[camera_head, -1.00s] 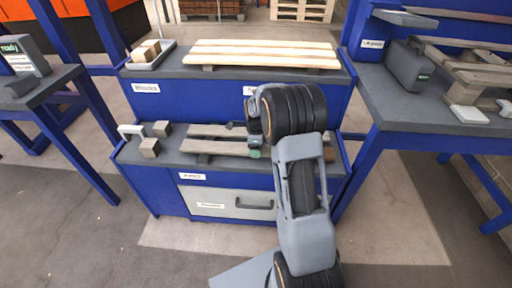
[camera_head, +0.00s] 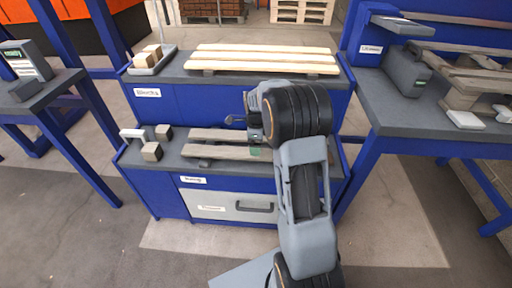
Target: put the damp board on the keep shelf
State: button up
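The lower shelf (camera_head: 175,166) of the blue unit has a front label too blurred to read surely; I take it as the keep shelf. Two grey-brown boards lie on it, a back one (camera_head: 215,134) and a front one (camera_head: 215,152). Their right parts are behind my arm. I cannot tell which board is damp. My gripper (camera_head: 256,142) is over the right part of these boards, mostly hidden by my wrist. Its fingers are too small and covered to show whether they are open or hold anything.
Pale boards (camera_head: 265,59) lie on the upper shelf, beside a tray (camera_head: 150,66) of small blocks. More blocks (camera_head: 152,151) sit at the lower shelf's left. A drawer (camera_head: 225,204) is below. The right bench (camera_head: 400,112) holds grey boards (camera_head: 465,75) and a dark case (camera_head: 405,72).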

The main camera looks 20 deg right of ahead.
notch_tip(320, 180, up, 7)
jog(key=p, duration=0.2)
jog(key=s+a+r+n+t, duration=0.1)
jog(key=s+a+r+n, duration=0.5)
jog(key=s+n, duration=0.35)
jog(key=s+a+n+t, duration=0.1)
jog(key=s+a+n, duration=0.1)
jog(key=s+n, duration=0.4)
jog(key=s+a+n, duration=0.2)
jog(key=s+n, duration=0.4)
jog(key=n, duration=0.2)
jog(key=shift+s+a+f+t, duration=0.15)
jog(key=shift+a+f+t, duration=0.1)
jog(key=shift+f+t, duration=0.15)
jog(key=shift+r, duration=0.1)
